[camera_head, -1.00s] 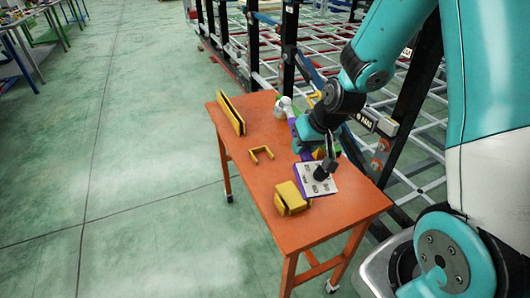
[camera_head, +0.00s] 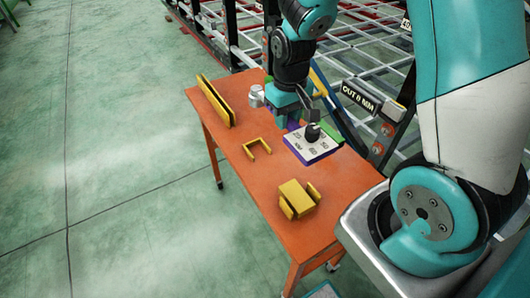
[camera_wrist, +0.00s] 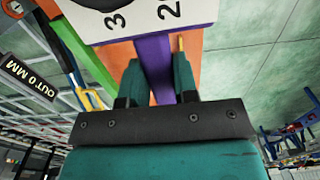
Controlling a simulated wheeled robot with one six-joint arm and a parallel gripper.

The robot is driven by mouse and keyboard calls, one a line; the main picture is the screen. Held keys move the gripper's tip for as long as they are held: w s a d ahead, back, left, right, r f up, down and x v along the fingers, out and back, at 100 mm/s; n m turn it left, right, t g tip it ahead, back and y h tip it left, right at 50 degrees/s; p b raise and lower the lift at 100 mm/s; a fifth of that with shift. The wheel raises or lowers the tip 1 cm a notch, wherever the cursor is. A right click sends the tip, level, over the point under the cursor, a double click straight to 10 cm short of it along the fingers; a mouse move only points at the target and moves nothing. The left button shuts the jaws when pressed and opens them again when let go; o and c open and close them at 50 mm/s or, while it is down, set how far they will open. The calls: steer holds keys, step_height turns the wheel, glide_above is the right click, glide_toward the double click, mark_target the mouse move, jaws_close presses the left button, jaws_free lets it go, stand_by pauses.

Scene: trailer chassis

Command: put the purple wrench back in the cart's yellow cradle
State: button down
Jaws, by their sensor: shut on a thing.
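The purple wrench (camera_head: 320,158) has a white face plate with numbers and a black knob on top. It shows over the right part of the orange cart top (camera_head: 235,150). In the wrist view, its purple bar (camera_wrist: 154,62) runs between my two teal fingers. My gripper (camera_head: 288,112) is shut on it, and the fingers also show in the wrist view. I cannot tell whether the wrench touches the cart. Yellow holders on the cart are a U-shaped bracket (camera_head: 257,147), a block with upright tabs (camera_head: 298,197) and a long slotted rail (camera_head: 215,101). All look empty.
A silver cylinder (camera_head: 256,95) stands near the back edge. A trailer frame (camera_head: 345,50) with black posts and a "MM" sign (camera_head: 360,96) is behind and right of the cart. Open green floor (camera_head: 110,130) lies to the left.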

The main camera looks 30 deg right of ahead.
step_height(320, 180, down, 18)
steer(key=p, duration=0.2)
steer(key=shift+a+f+p, duration=0.1)
steer(key=shift+f+p, duration=0.15)
steer(key=shift+p, duration=0.15)
steer(key=shift+f, duration=0.15)
steer(key=shift+f+b, duration=0.45)
steer(key=shift+f, duration=0.2)
steer(key=c, duration=0.9)
jaws_free()
steer(key=shift+r, duration=0.1)
